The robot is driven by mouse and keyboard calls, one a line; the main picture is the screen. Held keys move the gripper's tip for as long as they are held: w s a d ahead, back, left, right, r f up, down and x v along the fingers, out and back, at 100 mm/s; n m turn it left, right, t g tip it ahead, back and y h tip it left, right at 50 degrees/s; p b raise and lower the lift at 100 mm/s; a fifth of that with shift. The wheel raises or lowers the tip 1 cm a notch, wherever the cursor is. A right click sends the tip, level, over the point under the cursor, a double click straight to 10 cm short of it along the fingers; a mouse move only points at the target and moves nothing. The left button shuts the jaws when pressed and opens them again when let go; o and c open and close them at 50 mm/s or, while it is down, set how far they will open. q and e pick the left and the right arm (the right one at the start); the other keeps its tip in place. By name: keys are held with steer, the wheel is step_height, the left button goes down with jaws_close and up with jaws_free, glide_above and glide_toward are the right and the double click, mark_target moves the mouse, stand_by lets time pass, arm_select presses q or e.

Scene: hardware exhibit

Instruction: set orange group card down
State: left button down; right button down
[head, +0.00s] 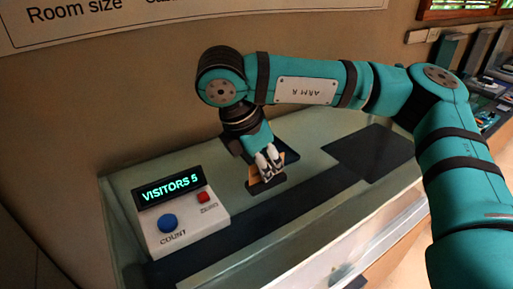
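The orange group card (255,181) shows as a small orange-tan patch at the fingertips of my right gripper (269,170). The gripper and its fingers cover much of it. The gripper points down at the counter, with its two pale fingers close together at the card. I cannot tell whether they grip it or only touch it, nor whether the card rests on the surface. A dark flat piece (278,184) lies under and beside the card. My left gripper is not in view.
A counter box (184,239) with a lit "VISITORS 5" display (169,191), a blue button (167,223) and a red button (203,197) stands left of the gripper. A dark mat (369,153) lies bare at the right. A dark strip (225,238) runs along the counter.

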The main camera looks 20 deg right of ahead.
steer(key=w+d, duration=0.2)
steer(key=w, duration=0.2)
steer(key=w+d+f+p, duration=0.1)
steer(key=w+d, duration=0.2)
steer(key=w, duration=0.1)
steer(key=w+d+p, duration=0.1)
steer(key=w+d, duration=0.1)
steer(key=w, duration=0.2)
steer(key=shift+d+f, duration=0.2)
steer(key=shift+d, duration=0.15)
steer(key=x, duration=0.1)
steer(key=p+x, duration=0.1)
steer(key=x, duration=0.1)
steer(key=shift+w+a+f+p, duration=0.15)
steer(key=shift+a+f+p, duration=0.05)
steer(key=shift+a+p, duration=0.1)
steer(key=shift+f, duration=0.2)
steer(key=shift+f+b, duration=0.25)
steer(key=shift+b, duration=0.1)
steer(key=c, duration=1.5)
jaws_free()
steer(key=shift+r, duration=0.1)
steer(key=shift+r, duration=0.1)
